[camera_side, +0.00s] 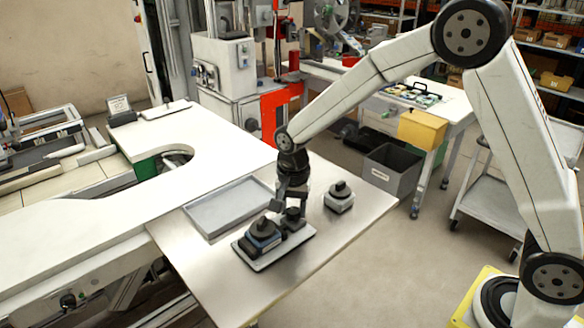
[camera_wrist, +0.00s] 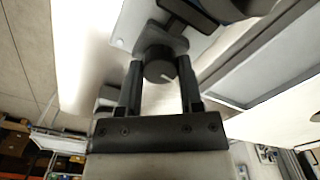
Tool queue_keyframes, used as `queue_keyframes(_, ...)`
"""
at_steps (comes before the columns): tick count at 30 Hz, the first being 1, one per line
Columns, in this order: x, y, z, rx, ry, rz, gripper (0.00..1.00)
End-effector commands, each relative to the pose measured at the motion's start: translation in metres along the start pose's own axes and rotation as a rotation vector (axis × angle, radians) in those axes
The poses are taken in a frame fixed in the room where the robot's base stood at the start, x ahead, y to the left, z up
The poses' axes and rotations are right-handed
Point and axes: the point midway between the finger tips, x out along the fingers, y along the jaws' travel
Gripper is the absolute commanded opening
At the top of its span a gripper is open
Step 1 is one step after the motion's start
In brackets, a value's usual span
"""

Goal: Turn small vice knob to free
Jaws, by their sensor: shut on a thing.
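The small vice knob (camera_wrist: 157,70) is a dark round knob with a short white line on its face. In the wrist view it sits between the two fingers of my gripper (camera_wrist: 161,66), which are closed on its sides. The white line points right and slightly up. In the side view my gripper (camera_side: 292,196) points down over the right part of a small black and blue vice (camera_side: 262,236) on a light base plate (camera_side: 262,264). The fingers partly hide the knob there.
An empty grey tray (camera_side: 216,222) lies left of the vice on the metal table. A grey block with a black knob (camera_side: 339,200) stands to the right, apart from my gripper. The table's front right (camera_side: 335,245) is clear.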

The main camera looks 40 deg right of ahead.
Motion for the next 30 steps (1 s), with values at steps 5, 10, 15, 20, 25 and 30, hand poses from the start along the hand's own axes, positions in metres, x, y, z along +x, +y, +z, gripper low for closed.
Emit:
queue_keyframes(5, -0.0002, -0.0001, 0.0003, -0.093, -0.002, 0.0, 0.0)
queue_keyframes(10, -0.0001, -0.0001, 0.0004, -0.223, -0.002, 0.0, 0.0)
queue_keyframes(15, -0.0001, -0.0001, 0.0005, -0.378, -0.002, -0.001, 0.0)
queue_keyframes(20, -0.0001, -0.0001, 0.0006, -0.53, -0.002, -0.001, 0.0)
queue_keyframes(25, 0.0, -0.0001, 0.0007, -0.692, -0.002, -0.001, 0.0)
queue_keyframes(30, 0.0, -0.0001, 0.0007, -0.854, -0.003, -0.001, 0.0)
